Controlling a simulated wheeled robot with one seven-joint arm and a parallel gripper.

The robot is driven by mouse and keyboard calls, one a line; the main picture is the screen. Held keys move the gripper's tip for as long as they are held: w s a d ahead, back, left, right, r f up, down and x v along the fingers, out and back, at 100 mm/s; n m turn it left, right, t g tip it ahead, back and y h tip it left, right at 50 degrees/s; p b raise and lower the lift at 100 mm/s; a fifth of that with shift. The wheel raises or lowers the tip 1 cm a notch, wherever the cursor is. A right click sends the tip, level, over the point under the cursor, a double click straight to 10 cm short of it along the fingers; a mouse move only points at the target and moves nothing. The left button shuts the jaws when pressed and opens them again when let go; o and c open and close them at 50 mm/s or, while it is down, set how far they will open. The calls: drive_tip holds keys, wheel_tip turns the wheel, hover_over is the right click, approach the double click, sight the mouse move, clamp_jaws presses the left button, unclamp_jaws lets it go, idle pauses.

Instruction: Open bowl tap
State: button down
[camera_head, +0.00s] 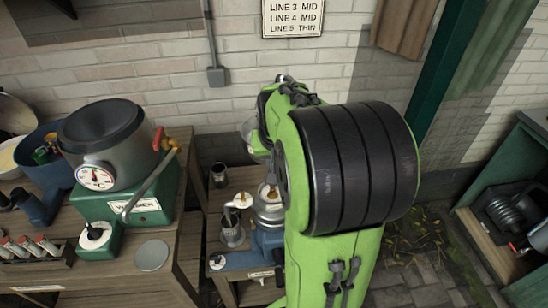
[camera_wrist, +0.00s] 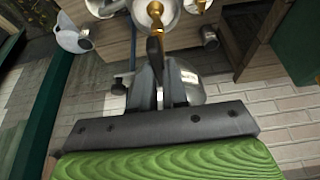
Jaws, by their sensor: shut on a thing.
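The bowl tap (camera_wrist: 155,12) is brass and sits over a silver metal bowl (camera_wrist: 142,17) at the top of the wrist view. Its narrow lever runs down to between the fingers of my gripper (camera_wrist: 158,72), which is shut on it. In the head view a brass tap part (camera_head: 270,191) shows above a metal bowl (camera_head: 269,211) on a blue machine, just left of my green arm. My gripper's fingers are hidden behind the arm there. How far the tap is turned cannot be told.
A green warmer (camera_head: 130,205) with a grey pot (camera_head: 125,150) and long handle stands on the left bench. A metal cup (camera_head: 231,236) stands beside the blue machine (camera_head: 268,243). A dark jar (camera_head: 219,175) is behind. The brick wall (camera_wrist: 265,120) is close.

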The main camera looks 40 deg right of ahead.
idle(0.3)
drive_tip(key=c, duration=1.1)
unclamp_jaws()
drive_tip(key=shift+c, duration=0.2)
drive_tip(key=p+v, duration=0.4)
drive_tip(key=v, duration=1.1)
drive_tip(key=shift+r, duration=0.4)
drive_tip(key=shift+s+a, duration=0.1)
drive_tip(key=s+a+f+n+t+y, duration=0.1)
drive_tip(key=s+a+f+n, duration=0.2)
drive_tip(key=s+a, duration=0.2)
drive_tip(key=s+a+f+n+y, duration=0.1)
drive_tip(key=s+a+f+n, duration=0.2)
drive_tip(key=a, duration=0.8)
drive_tip(key=shift+s+a+n+t+y, duration=0.25)
drive_tip(key=shift+s+n+t, duration=0.2)
drive_tip(key=shift+s, duration=0.55)
